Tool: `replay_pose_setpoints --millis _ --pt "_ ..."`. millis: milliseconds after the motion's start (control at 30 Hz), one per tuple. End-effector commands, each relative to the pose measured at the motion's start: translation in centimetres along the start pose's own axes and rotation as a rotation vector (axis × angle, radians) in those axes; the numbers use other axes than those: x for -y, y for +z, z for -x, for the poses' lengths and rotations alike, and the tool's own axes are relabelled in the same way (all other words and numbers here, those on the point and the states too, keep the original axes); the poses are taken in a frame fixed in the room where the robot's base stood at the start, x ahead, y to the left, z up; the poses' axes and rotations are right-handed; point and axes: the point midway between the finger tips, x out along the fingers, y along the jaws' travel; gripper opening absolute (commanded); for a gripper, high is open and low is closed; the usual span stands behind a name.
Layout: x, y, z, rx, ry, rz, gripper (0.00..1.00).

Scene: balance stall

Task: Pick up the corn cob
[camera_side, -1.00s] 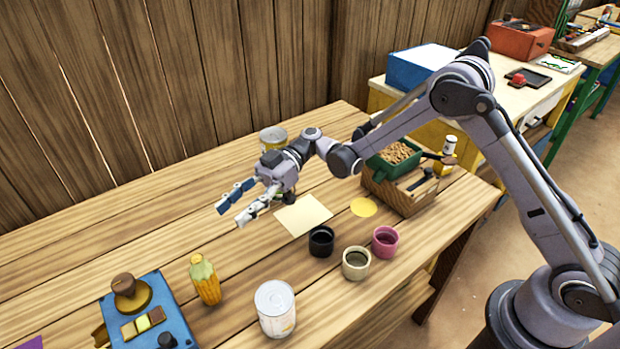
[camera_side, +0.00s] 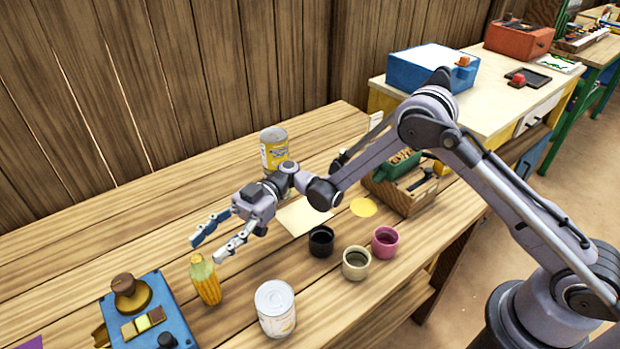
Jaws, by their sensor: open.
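The corn cob (camera_side: 206,281) stands on the wooden table at the left front, yellow below with a pale green top. It is between the blue balance device and a white can. My gripper (camera_side: 207,250) is open and empty. Its two fingers, one blue and one white, are spread apart and point down to the left. In the picture the fingertips lie just above the cob's top, one to each side. I cannot tell the exact gap in depth. The cob is fully visible.
A white can (camera_side: 276,308) stands right of the cob, and a blue device (camera_side: 177,321) with a brown knob stands left of it. Black (camera_side: 321,241), beige (camera_side: 356,263) and pink (camera_side: 385,242) cups stand to the right. A yellow can (camera_side: 274,148) stands behind my gripper.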

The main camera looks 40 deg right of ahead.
Motion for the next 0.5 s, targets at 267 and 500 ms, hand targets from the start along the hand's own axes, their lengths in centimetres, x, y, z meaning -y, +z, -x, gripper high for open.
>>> replay_pose_setpoints --millis 267,500 --pt "-0.1 0.5 -3.8 0.0 -0.003 0.0 0.46" --pt "-0.2 0.5 -4.4 0.0 0.0 0.0 0.46"
